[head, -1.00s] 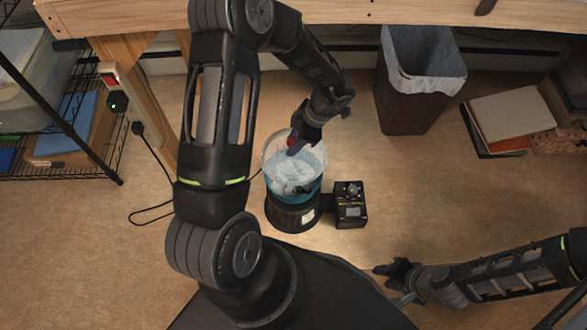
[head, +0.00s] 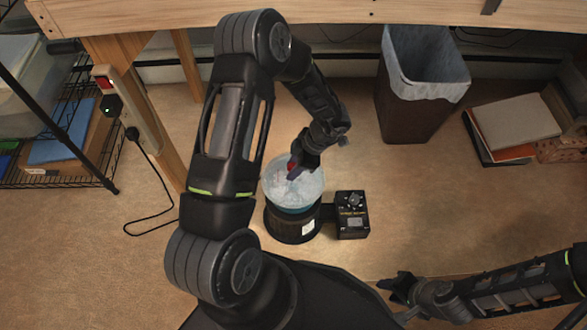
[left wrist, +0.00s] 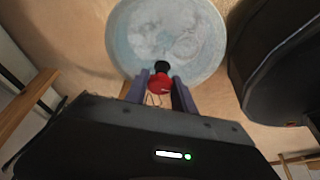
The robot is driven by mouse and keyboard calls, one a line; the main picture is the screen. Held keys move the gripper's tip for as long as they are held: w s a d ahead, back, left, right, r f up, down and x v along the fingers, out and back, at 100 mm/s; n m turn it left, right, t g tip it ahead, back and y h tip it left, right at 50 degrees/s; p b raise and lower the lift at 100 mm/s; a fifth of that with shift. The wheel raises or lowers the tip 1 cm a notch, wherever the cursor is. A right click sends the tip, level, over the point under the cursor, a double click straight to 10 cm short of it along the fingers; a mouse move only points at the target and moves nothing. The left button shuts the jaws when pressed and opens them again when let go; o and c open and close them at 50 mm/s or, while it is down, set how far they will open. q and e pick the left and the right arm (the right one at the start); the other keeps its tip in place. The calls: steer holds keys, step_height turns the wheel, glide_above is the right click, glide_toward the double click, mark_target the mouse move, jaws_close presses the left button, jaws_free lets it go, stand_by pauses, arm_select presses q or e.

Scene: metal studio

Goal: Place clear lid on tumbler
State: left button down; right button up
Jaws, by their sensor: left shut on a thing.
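The clear lid (head: 294,190) is a round see-through disc over the mouth of the tumbler. The tumbler (head: 283,226) has a black round base and a teal bowl, upright on the floor. My left gripper (head: 298,163) is shut on the lid's red and black knob. In the left wrist view, the gripper's fingers (left wrist: 160,90) are on either side of the red knob, and the lid (left wrist: 165,30) is beyond it. The lid looks at or very near the rim; I cannot tell whether it is fully seated. My right gripper (head: 394,281) is low at the right, away from the tumbler.
A black control box (head: 352,214) joins the tumbler's right side. A lined waste bin (head: 415,105) stands behind right, with books (head: 512,122) beyond. A wire shelf (head: 60,150) and a cable (head: 160,190) are at the left. A wooden bench edge (head: 320,18) runs overhead.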

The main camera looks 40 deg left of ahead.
arm_select(q)
steer(key=shift+f, duration=0.15)
steer(key=c, duration=1)
jaws_free()
steer(key=shift+c, duration=0.2)
steer(key=p+v, duration=0.4)
steer(key=v, duration=0.8)
